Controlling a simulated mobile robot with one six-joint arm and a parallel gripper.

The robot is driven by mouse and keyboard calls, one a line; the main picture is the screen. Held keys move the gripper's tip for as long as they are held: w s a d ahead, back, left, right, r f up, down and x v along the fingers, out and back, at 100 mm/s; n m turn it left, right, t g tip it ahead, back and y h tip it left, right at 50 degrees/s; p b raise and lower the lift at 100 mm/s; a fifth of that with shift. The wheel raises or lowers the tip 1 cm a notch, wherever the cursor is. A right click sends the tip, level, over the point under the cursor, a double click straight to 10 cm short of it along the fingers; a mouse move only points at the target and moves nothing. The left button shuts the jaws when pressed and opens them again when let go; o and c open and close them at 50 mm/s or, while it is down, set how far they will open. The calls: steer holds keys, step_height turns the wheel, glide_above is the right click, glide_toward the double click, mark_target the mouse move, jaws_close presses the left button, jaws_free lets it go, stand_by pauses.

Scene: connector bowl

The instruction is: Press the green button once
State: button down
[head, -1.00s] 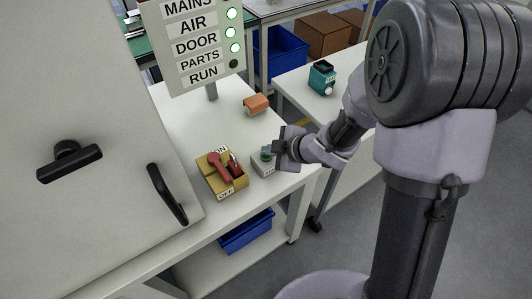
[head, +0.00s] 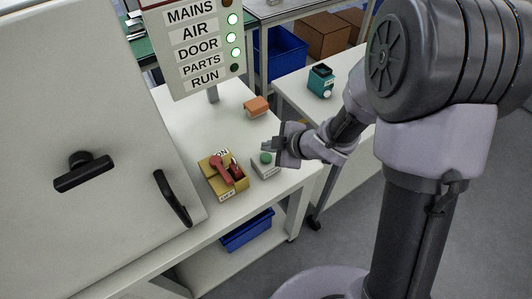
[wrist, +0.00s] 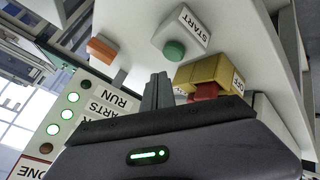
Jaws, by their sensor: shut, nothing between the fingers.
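The green button (head: 265,157) sits on top of a small grey-white box on the table, to the right of the yellow switch box. In the wrist view the green button (wrist: 174,51) shows beyond my fingertips, with a START label on its box (wrist: 187,30). My gripper (head: 267,146) is shut and empty, just above and behind the button in the head view. A gap seems to separate them, and the button is fully visible. My shut fingers (wrist: 157,88) show in the wrist view.
A yellow switch box (head: 214,183) with a red handle stands close left of the button. An orange block (head: 256,106) lies farther back. A teal device (head: 320,80) stands on another table.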

mark_target(269, 159)
step_height(269, 159, up, 4)
steer(key=p, duration=0.3)
steer(key=shift+f, duration=0.25)
